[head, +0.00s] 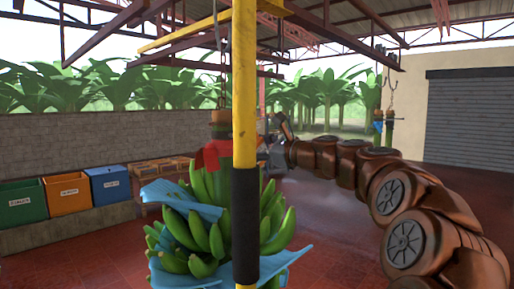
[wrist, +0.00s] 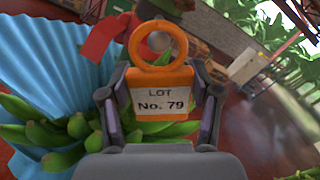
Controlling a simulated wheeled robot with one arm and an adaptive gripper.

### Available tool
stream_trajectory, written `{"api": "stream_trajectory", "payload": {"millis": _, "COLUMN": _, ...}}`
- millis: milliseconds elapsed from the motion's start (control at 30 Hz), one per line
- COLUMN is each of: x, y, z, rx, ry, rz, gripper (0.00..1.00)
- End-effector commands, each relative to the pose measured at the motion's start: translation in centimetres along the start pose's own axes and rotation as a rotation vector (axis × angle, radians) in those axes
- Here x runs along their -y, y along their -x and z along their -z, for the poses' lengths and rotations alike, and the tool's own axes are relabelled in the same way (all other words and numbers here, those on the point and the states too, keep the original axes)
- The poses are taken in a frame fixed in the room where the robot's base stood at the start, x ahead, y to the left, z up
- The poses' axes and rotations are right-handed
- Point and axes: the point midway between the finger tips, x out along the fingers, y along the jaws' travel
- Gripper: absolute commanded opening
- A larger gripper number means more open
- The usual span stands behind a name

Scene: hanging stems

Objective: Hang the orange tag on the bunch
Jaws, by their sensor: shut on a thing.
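The orange tag (wrist: 160,78) has a ring at its top and a white label reading "LOT No. 79". My gripper (wrist: 160,95) is shut on the tag's body, with a finger on each side and the ring pointing up in the wrist view. The green banana bunch (head: 197,232) hangs from a stem, with blue sheets (head: 178,193) between its hands and a red ribbon (head: 212,155) near its top. In the head view my gripper (head: 277,141) is just right of the upper bunch; I cannot make out the tag there. The ribbon (wrist: 103,40) shows beyond the tag in the wrist view.
A yellow post (head: 244,100) with a black sleeve stands in front of the bunch and hides part of it. Green, orange (head: 68,193) and blue bins stand at the left wall. Another hanging stem (head: 389,130) is at the right. Red floor lies open below.

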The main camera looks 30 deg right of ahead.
Motion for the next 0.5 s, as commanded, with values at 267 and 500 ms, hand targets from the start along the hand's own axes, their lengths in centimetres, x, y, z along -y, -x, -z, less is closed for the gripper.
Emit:
{"api": "stream_trajectory", "payload": {"millis": 267, "x": 0.02, "y": -0.07, "z": -0.02, "rx": 0.0, "ry": 0.0, "rz": 0.0, "gripper": 0.42}}
{"api": "stream_trajectory", "payload": {"millis": 500, "x": 0.03, "y": -0.36, "z": -0.05, "rx": 0.001, "ry": 0.0, "rz": 0.0, "gripper": 0.42}}
